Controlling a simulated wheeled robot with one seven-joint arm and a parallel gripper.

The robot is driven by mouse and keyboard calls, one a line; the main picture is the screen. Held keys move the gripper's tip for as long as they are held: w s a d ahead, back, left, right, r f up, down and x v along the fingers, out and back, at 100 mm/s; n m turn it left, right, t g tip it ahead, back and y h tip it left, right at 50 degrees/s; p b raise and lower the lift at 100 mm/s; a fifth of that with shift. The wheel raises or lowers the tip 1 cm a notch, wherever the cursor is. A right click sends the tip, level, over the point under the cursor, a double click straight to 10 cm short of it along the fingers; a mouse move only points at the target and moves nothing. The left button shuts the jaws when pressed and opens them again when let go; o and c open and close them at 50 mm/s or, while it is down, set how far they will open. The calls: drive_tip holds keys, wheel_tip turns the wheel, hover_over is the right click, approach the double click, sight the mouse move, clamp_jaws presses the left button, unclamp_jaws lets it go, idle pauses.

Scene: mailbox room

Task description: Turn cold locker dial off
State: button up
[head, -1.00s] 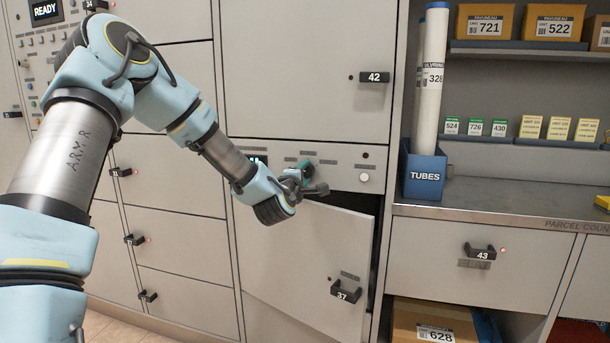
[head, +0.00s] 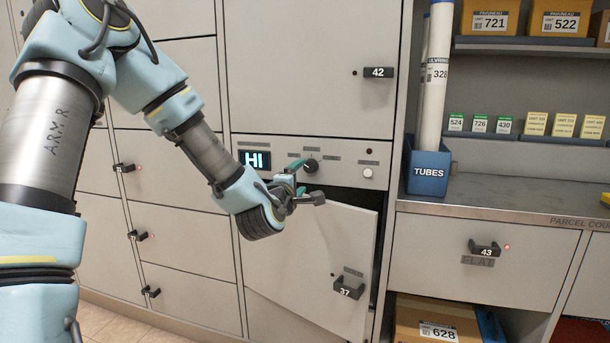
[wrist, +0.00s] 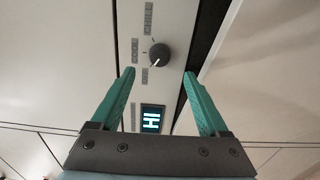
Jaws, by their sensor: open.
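The locker dial (head: 311,166) is a dark round knob on the grey control strip above door 37. It also shows in the wrist view (wrist: 159,54), with small labels around it. Its pale pointer mark faces lower left there, toward a short label too small to read surely. A lit display (head: 254,160) left of the dial reads "HI"; it also shows in the wrist view (wrist: 152,119). My gripper (head: 307,180) is open and empty in front of the strip. In the wrist view the dial lies just beyond and between the teal fingertips (wrist: 159,75), apparently untouched.
Locker door 37 (head: 300,265) stands ajar below the strip, with a dark gap at its top and right. A white round button (head: 367,173) is right of the dial. Door 42 (head: 305,70) is shut above. A blue tubes bin (head: 428,172) stands on the counter at right.

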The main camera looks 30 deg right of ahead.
drive_tip(key=shift+v, duration=1.4)
drive_tip(key=shift+w, duration=0.1)
drive_tip(key=w+a+f+m+g+y, duration=0.1)
drive_tip(key=a+f+m+g+y, duration=0.3)
drive_tip(key=a, duration=0.4)
drive_tip(key=a+f+m+g+y, duration=0.1)
drive_tip(key=a+f+m+y, duration=0.2)
drive_tip(key=a+f, duration=0.4)
drive_tip(key=s+a+m+g+y, duration=0.1)
drive_tip(key=s+a+g+y, duration=0.15)
drive_tip(key=a, duration=0.35)
drive_tip(key=s+a+f+m+g+y, duration=0.1)
drive_tip(key=s+a, duration=0.2)
drive_tip(key=a, duration=0.4)
drive_tip(key=s+a+m+g+y, duration=0.1)
drive_tip(key=s+a+g, duration=0.15)
drive_tip(key=a, duration=0.35)
drive_tip(key=s+a+r+p, duration=0.1)
drive_tip(key=s+a+r, duration=0.15)
drive_tip(key=s, duration=0.25)
drive_tip(key=w+d+p+v, duration=0.1)
drive_tip(key=w+p+v, duration=0.2)
drive_tip(key=p+v, duration=1.2)
drive_tip(key=shift+a+r+m+g+p, duration=0.3)
drive_tip(key=shift+a+r+m+p, duration=0.15)
drive_tip(key=shift+p, duration=0.35)
